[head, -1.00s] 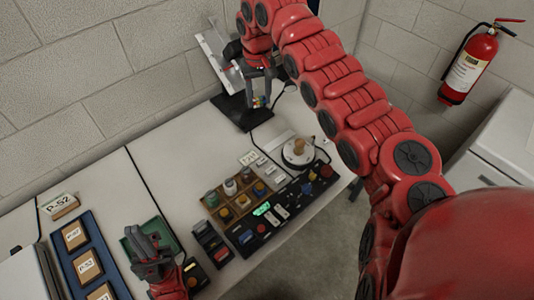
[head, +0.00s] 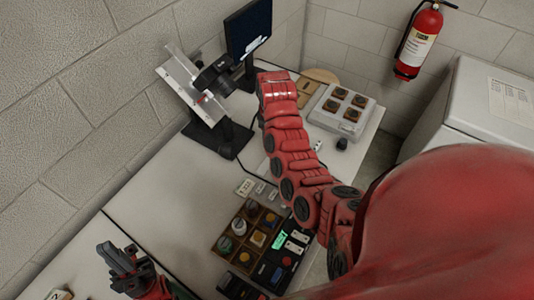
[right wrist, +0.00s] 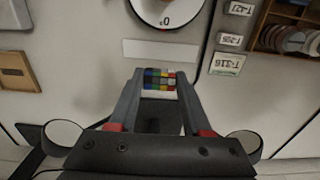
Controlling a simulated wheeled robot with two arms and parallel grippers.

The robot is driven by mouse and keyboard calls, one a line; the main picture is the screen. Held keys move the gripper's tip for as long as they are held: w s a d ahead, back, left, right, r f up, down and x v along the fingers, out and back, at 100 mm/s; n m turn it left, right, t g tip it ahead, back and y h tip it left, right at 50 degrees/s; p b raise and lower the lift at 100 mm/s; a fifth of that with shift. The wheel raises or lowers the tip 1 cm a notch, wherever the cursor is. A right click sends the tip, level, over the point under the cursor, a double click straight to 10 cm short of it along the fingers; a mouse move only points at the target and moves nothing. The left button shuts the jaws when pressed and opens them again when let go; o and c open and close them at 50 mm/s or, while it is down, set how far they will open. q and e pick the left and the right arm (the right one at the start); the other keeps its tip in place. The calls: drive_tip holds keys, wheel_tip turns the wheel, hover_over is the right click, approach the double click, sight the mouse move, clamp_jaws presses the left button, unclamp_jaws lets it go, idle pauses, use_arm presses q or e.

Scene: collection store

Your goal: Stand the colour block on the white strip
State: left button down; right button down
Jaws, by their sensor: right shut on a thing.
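In the right wrist view, my right gripper (right wrist: 160,82) is shut on the colour block (right wrist: 160,76), a small piece with rows of coloured patches and a pale lower edge. The white strip (right wrist: 160,49) lies flat on the pale table, just beyond the block in that picture. I cannot tell the block's height above the table. In the head view my right forearm comes in from the right, and its gripper, the block and the strip cannot be made out. My left gripper (head: 122,254) is at lower left in the head view, over the table; its finger gap is unclear.
A round dial marked 0 (right wrist: 167,8) is beyond the strip. Label cards (right wrist: 228,62) and a wooden tray (right wrist: 268,27) lie to the right. The head view shows a monitor (head: 248,30), a copy stand (head: 190,82) and a grey box (head: 342,107) with buttons.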

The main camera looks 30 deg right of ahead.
drive_tip(key=f, duration=0.5)
drive_tip(key=shift+s+p, duration=0.25)
drive_tip(key=shift+p, duration=0.15)
drive_tip(key=shift+w+f, duration=0.15)
drive_tip(key=shift+f, duration=0.5)
wheel_tip(320, 180, down, 2)
drive_tip(key=shift+f+p, duration=0.2)
drive_tip(key=shift+p, duration=0.25)
drive_tip(key=shift+f, duration=0.35)
drive_tip(key=shift+f, duration=0.1)
drive_tip(key=shift+c, duration=1.7)
unclamp_jaws()
